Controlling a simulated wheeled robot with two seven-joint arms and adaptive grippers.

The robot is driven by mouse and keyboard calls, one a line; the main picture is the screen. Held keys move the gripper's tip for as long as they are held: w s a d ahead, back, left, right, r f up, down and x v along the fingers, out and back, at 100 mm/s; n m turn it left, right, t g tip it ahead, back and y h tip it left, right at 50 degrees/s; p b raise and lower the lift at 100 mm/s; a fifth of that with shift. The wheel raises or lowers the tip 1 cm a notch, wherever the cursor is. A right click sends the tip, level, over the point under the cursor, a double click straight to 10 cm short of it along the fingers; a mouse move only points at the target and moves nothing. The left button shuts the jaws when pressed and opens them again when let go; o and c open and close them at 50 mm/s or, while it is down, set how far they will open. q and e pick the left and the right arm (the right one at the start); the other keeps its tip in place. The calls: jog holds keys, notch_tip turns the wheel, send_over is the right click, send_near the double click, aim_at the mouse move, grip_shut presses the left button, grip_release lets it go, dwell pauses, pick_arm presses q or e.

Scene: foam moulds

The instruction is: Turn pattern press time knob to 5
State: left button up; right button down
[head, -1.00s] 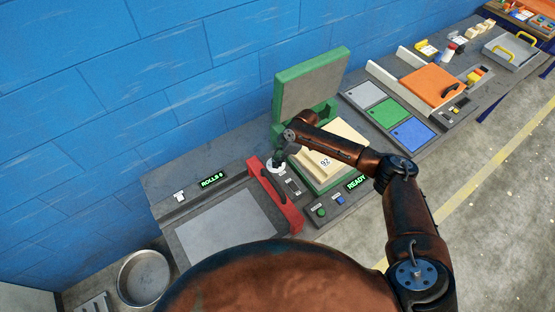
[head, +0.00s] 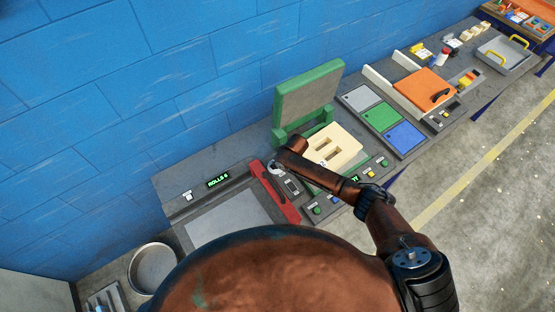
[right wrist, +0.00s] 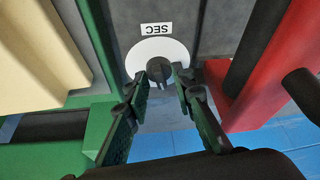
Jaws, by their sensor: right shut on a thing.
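The time knob (right wrist: 159,69) is a dark knob on a white round dial (right wrist: 140,54) marked SEC, seen upside down in the right wrist view. In the head view the white dial (head: 273,168) shows between the red handle piece and the green pattern press (head: 310,92), whose lid stands open. My right gripper (right wrist: 163,77) has its green fingers on both sides of the knob and is shut on it. No number marks are readable on the dial. My left gripper is not in view.
A cream block (head: 335,145) lies on the press bed. The red handle bar (head: 273,190) is close beside the dial. Buttons (head: 317,210) sit along the console's front. Grey, green (head: 382,116) and blue panels and an orange board (head: 425,88) lie to the right.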

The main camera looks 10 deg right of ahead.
jog(key=shift+a+r+m+t+h+p, duration=0.15)
jog(key=shift+m+t+h+p, duration=0.2)
jog(key=shift+m+p, duration=0.6)
jog(key=shift+m, duration=0.35)
jog(key=c, duration=1.7)
grip_release()
jog(key=v, duration=1.1)
jog(key=shift+s+r, duration=0.1)
jog(key=shift+r, duration=0.25)
